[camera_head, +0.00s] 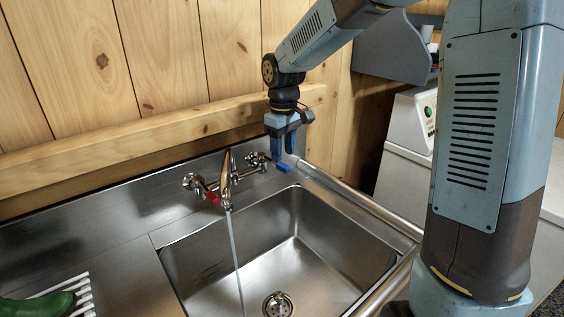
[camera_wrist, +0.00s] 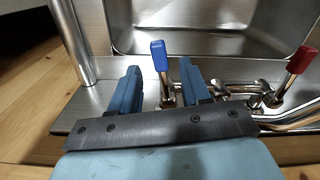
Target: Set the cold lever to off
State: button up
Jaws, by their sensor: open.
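The cold lever has a blue handle (camera_head: 284,167) and sits on the right side of the wall tap above the sink. In the wrist view the blue handle (camera_wrist: 159,56) stands up between my two fingers, with a visible gap on each side. My gripper (camera_head: 281,150) is open and points down at the blue handle; it also shows in the wrist view (camera_wrist: 160,72). The tap spout (camera_head: 226,180) has a thin stream of water running into the sink. The lever's base is partly hidden by my gripper in the head view.
A red lever (camera_head: 212,198) is on the tap's left side, also in the wrist view (camera_wrist: 301,60). The steel sink basin (camera_head: 325,230) lies below. A wooden ledge (camera_head: 130,145) runs along the wall behind. A green object (camera_head: 38,305) lies at the lower left.

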aim_at(283, 165)
jog(key=shift+f, duration=2.1)
grip_shut()
